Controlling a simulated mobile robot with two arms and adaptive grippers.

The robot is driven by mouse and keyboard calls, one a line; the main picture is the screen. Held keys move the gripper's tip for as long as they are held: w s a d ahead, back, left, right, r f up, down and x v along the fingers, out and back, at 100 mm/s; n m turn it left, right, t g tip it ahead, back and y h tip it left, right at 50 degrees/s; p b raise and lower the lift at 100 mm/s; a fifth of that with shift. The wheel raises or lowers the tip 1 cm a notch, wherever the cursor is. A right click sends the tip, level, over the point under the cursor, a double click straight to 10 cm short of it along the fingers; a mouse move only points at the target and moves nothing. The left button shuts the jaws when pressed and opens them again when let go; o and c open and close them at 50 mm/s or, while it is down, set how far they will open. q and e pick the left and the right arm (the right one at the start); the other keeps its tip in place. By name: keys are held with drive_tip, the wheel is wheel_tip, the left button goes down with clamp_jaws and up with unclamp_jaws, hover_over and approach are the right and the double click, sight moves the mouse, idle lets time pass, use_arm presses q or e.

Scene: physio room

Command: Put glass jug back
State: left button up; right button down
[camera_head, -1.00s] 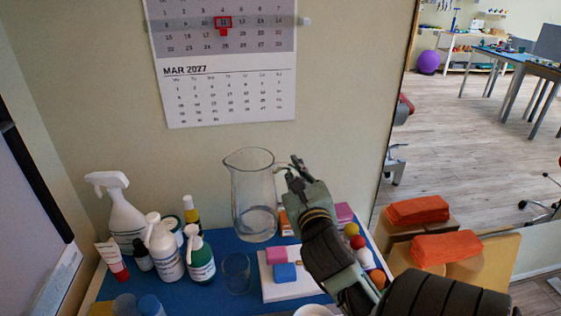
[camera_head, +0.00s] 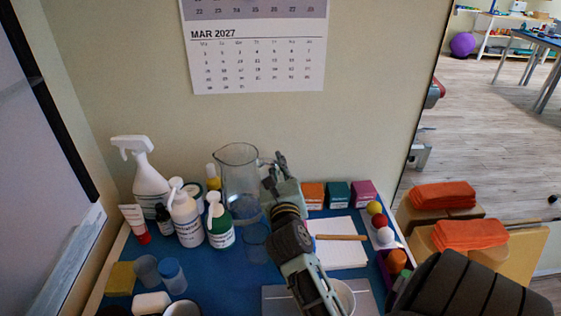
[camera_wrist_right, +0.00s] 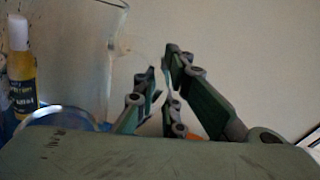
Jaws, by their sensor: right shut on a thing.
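The clear glass jug (camera_head: 238,180) is upright at the back of the blue table top, close to the wall and just right of the bottles. My right gripper (camera_head: 272,168) is at the jug's right side, shut on its handle. In the right wrist view the jug (camera_wrist_right: 88,60) is at the left, and the gripper's fingers (camera_wrist_right: 158,85) close around the pale handle. I cannot tell whether the jug's base touches the table. A drinking glass (camera_head: 256,243) stands in front of the jug. My left gripper is not in view.
Small boxes (camera_head: 338,194) line the back right. A white pad (camera_head: 342,253) with a stick lies right of my arm, near coloured balls (camera_head: 380,222).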

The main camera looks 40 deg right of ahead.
drive_tip(key=shift+f, duration=0.1)
idle(0.3)
drive_tip(key=c, duration=2.3)
unclamp_jaws()
drive_tip(key=shift+f, duration=0.25)
drive_tip(key=o, duration=0.5)
drive_tip(key=shift+c, duration=0.2)
drive_tip(key=shift+r, duration=0.2)
